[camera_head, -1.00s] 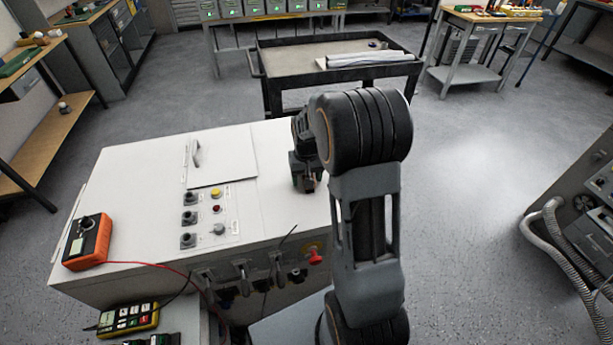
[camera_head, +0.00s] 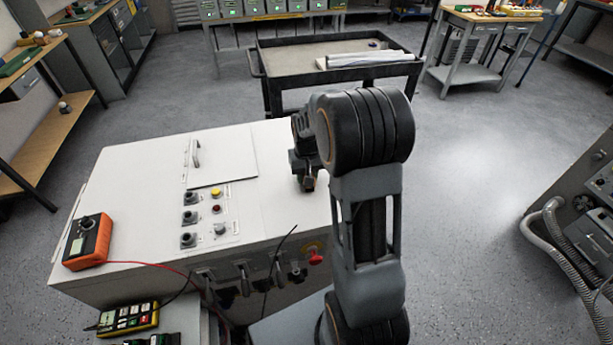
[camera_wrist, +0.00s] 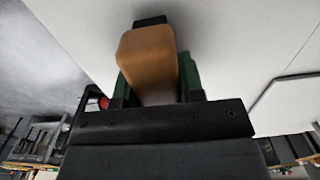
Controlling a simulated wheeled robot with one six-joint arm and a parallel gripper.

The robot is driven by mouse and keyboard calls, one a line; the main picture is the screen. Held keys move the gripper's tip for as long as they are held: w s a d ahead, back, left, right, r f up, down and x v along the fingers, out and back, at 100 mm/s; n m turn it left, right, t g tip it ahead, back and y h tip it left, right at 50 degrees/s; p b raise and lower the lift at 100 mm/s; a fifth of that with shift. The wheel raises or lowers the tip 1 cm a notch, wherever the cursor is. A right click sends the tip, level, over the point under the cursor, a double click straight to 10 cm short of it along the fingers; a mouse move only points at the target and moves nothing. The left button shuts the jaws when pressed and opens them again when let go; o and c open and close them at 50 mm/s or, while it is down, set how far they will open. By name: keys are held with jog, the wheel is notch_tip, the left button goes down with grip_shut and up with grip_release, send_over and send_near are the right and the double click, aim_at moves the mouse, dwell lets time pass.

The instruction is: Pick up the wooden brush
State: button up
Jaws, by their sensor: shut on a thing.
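The wooden brush (camera_wrist: 148,58) fills the middle of the wrist view as a tan, rounded wooden block with a dark part at its far end. My gripper (camera_wrist: 155,75) is shut on it, with a green finger on each side of the wood. In the head view my gripper (camera_head: 306,182) is over the right part of the white cabinet top, partly behind my own arm. The brush cannot be made out in the head view. I cannot tell whether the brush touches the cabinet top.
The white cabinet (camera_head: 130,185) carries a panel of knobs, a hinged flap (camera_head: 222,158) and an orange multimeter (camera_head: 88,242) with a red lead. A red knob (camera_head: 316,258) sits on its front. A black cart (camera_head: 290,85) stands behind. Open floor lies right.

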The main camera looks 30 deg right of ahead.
notch_tip(320, 180, up, 2)
jog(key=shift+r, duration=0.15)
jog(key=s+d+r, duration=0.8)
jog(key=s+r, duration=0.2)
jog(key=s, duration=0.1)
jog(key=shift+s+d+b, duration=0.15)
jog(key=shift+d+b, duration=0.05)
jog(key=shift+b, duration=0.2)
